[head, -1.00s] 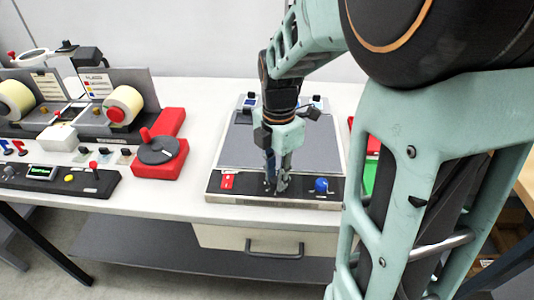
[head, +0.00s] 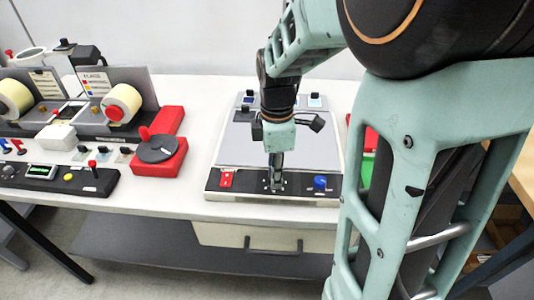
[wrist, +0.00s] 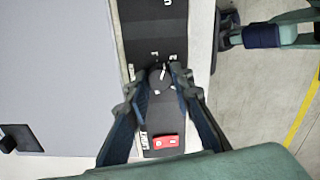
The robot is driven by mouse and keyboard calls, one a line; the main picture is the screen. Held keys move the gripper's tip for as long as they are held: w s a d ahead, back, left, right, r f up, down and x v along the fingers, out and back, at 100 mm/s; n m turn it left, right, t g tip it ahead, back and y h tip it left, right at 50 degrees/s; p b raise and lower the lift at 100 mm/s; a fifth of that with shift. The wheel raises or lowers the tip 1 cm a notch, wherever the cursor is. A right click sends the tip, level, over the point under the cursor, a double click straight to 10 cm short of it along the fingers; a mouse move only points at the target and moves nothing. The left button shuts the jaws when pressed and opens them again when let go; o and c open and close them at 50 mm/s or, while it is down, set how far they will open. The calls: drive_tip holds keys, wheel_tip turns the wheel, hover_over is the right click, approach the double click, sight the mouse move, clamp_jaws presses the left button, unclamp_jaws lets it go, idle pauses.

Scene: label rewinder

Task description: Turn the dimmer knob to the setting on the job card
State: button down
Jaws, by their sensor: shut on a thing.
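The dimmer knob (wrist: 160,76) is a small black round knob with a white pointer line, on the dark front strip of the grey light panel (head: 250,148). In the wrist view its pointer aims roughly toward the top, between small white letters too small to read surely. My gripper (head: 275,186) points straight down at the strip and is shut on the knob, one finger on each side. In the head view the gripper hides the knob. Printed cards (head: 97,83) stand on the machine at left; their text is unreadable, and I cannot tell which is the job card.
A red base with a dark disc (head: 157,150) and a black control box (head: 60,178) sit farther left. Red and green bins lie right.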

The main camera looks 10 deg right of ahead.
drive_tip(key=m, duration=0.4)
drive_tip(key=shift+m, duration=0.4)
drive_tip(key=m, duration=0.3)
drive_tip(key=shift+m+p, duration=0.3)
drive_tip(key=shift+p, duration=0.05)
drive_tip(key=m, duration=0.4)
drive_tip(key=m+p, duration=0.1)
drive_tip(key=m, duration=0.4)
drive_tip(key=shift+r, duration=0.1)
drive_tip(key=m, duration=0.4)
drive_tip(key=shift+m, duration=0.3)
drive_tip(key=m+p, duration=0.1)
drive_tip(key=m, duration=0.2)
drive_tip(key=shift+m, duration=0.3)
drive_tip(key=m+p, duration=0.1)
drive_tip(key=m, duration=0.3)
drive_tip(key=shift+m+p, duration=0.55)
drive_tip(key=shift+m, duration=1.35)
